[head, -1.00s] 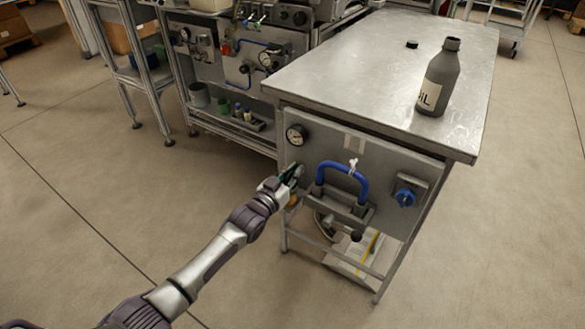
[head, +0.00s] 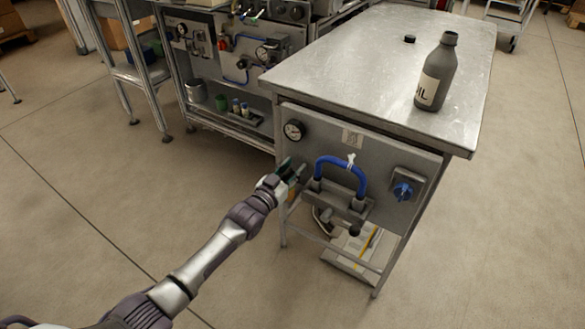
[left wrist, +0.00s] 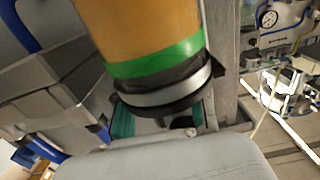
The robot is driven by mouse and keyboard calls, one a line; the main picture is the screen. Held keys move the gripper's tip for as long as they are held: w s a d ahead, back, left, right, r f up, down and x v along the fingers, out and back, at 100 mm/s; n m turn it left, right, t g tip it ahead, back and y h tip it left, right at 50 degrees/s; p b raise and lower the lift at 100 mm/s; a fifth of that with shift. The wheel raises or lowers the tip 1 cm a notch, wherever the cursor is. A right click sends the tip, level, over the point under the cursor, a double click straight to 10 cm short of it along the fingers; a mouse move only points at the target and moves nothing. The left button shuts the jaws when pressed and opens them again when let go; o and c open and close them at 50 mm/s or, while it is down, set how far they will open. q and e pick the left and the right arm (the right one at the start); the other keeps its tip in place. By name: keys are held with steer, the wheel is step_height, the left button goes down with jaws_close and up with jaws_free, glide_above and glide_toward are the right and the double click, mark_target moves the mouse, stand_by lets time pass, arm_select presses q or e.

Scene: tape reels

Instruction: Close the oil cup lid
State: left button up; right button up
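The oil cup (left wrist: 153,40) fills the upper middle of the left wrist view as an amber cylinder with a green band. A black and silver ring (left wrist: 165,95) is at its lower end in that picture; I cannot tell whether this is the lid or how the lid stands. My left gripper (left wrist: 165,118) has its teal-padded fingers wide apart on either side below the ring, their tips partly hidden behind it. In the head view the left gripper (head: 286,176) is at the panel's left edge, where it and the arm mostly hide the cup. My right gripper is not in view.
A steel table (head: 350,70) carries a grey oil bottle (head: 437,75) and a small black cap (head: 409,39). Its front panel has a gauge (head: 294,130), a blue hose (head: 345,165) and a blue knob (head: 403,190).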

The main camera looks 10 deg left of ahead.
arm_select(q)
steer(key=shift+s+a, duration=0.1)
steer(key=shift+s, duration=0.1)
steer(key=v, duration=1.1)
steer(key=shift+s, duration=0.3)
